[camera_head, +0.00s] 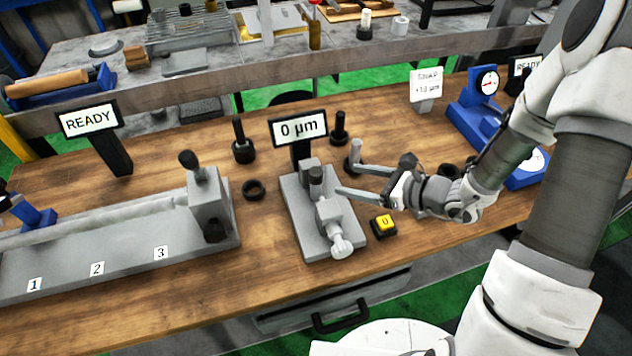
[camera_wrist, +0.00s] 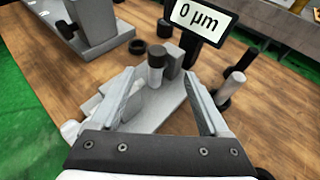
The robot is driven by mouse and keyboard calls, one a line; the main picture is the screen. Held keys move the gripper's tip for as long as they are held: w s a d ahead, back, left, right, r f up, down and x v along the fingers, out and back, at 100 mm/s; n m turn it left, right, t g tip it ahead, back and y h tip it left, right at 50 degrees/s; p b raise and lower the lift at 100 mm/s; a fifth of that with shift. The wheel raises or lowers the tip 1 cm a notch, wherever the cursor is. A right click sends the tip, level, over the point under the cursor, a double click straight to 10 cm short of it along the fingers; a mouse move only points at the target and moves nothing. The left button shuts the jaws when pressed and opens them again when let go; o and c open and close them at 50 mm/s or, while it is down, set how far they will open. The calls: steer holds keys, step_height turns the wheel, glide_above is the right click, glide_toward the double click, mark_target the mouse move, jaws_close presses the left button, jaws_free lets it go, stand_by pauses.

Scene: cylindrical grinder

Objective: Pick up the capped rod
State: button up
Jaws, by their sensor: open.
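A short grey rod with a black cap stands upright in the grey gauge fixture (camera_head: 300,215); its cap (camera_head: 316,174) shows in the head view. In the wrist view, the capped rod (camera_wrist: 155,75) is just beyond my fingertips, roughly centred between them. My gripper (camera_head: 348,180) is open and empty, reaching in from the right at the fixture. In the wrist view, the two fingers of my gripper (camera_wrist: 160,78) lie apart on either side of the rod. Whether a finger touches the rod, I cannot tell.
A "0 µm" display (camera_head: 298,128) stands behind the fixture. Black pegs (camera_head: 242,148) (camera_head: 339,130), a black ring (camera_head: 253,189) and a yellow button (camera_head: 384,223) are around it. A grey machine marked READY (camera_head: 120,240) lies left; a blue dial gauge (camera_head: 475,120) stands right.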

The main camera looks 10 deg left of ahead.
mark_target(321, 174)
steer(key=x, duration=0.9)
steer(key=shift+s+a+r+p, duration=0.15)
steer(key=shift+s+a+p, duration=0.05)
steer(key=shift+s+p, duration=0.1)
jaws_close()
stand_by(1.1)
